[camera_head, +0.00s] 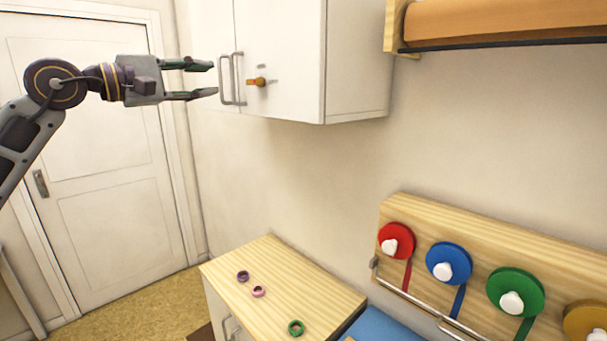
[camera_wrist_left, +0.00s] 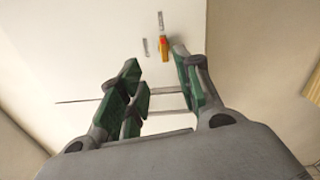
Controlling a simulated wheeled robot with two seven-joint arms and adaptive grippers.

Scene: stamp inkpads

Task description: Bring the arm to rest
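My left gripper (camera_head: 212,79) is raised at the upper left in the head view. Its two fingers point right toward the white wall cabinet (camera_head: 290,60) and are apart, with nothing seen between them. In the left wrist view the green-padded fingers (camera_wrist_left: 160,75) are also spread, with the cabinet front (camera_wrist_left: 60,60) beyond them. My right gripper is in neither view.
The cabinet has metal handles (camera_head: 226,80) close to the fingertips and an orange knob (camera_head: 258,82). Below, a wooden-topped cabinet (camera_head: 320,284) carries purple, pink and green rings. A board with coloured discs (camera_head: 455,222) hangs at right. A door (camera_head: 100,200) stands at left.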

